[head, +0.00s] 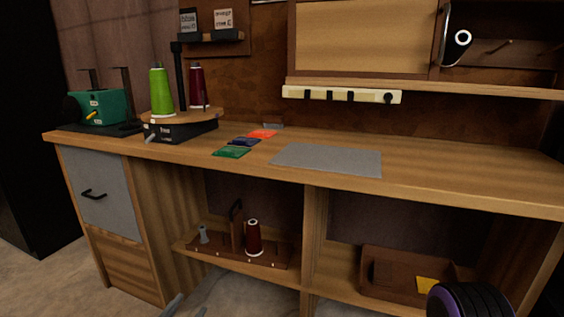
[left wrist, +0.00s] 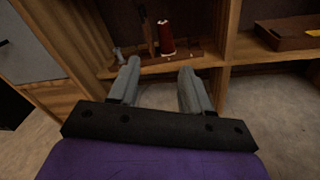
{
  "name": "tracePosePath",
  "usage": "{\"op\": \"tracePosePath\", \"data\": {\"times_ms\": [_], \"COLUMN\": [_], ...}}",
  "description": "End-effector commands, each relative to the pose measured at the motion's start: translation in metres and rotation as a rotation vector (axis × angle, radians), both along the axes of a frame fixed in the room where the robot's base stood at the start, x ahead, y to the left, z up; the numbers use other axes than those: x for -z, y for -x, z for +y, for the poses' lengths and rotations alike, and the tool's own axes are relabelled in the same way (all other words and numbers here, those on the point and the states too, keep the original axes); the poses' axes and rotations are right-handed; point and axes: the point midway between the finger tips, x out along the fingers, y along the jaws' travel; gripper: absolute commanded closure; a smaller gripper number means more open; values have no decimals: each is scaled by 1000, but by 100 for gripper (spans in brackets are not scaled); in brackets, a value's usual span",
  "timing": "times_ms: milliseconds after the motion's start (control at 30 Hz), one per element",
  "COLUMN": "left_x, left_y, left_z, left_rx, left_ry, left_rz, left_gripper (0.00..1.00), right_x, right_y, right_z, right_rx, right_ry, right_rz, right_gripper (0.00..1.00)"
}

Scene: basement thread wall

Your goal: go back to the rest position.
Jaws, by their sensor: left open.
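My left gripper (head: 186,308) shows only as grey fingertips at the bottom edge of the head view, in front of the bench's lower shelf. In the left wrist view, my left gripper (left wrist: 159,66) has its two grey fingers spread apart, with nothing between them. Beyond the fingertips is the lower shelf with a dark red thread spool (left wrist: 166,38), apart from the fingers. My right gripper is not in view.
The wooden bench (head: 450,180) holds a grey mat (head: 330,160), a spool stand with a green cone (head: 160,90) and a teal machine (head: 100,106). Below are a rack with a red spool (head: 253,238) and a brown tray (head: 378,258). Bare floor (head: 50,285) lies left.

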Motion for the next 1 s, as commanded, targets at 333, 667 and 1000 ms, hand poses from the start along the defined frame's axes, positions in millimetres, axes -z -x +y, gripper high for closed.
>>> {"op": "tracePosePath", "data": {"times_ms": [333, 667, 1000], "left_x": [29, 23, -49], "left_y": [11, 118, 243], "left_z": [22, 72, 107], "left_rx": [39, 616, 1123], "left_ry": [-745, -1747, -1999], "left_rz": [121, 495, 714], "left_gripper": [52, 52, 52], "right_x": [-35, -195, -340], "right_y": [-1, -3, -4], "right_z": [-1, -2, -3], "right_rx": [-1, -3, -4], "right_ry": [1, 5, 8], "right_rz": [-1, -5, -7], "right_gripper": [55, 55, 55]}}
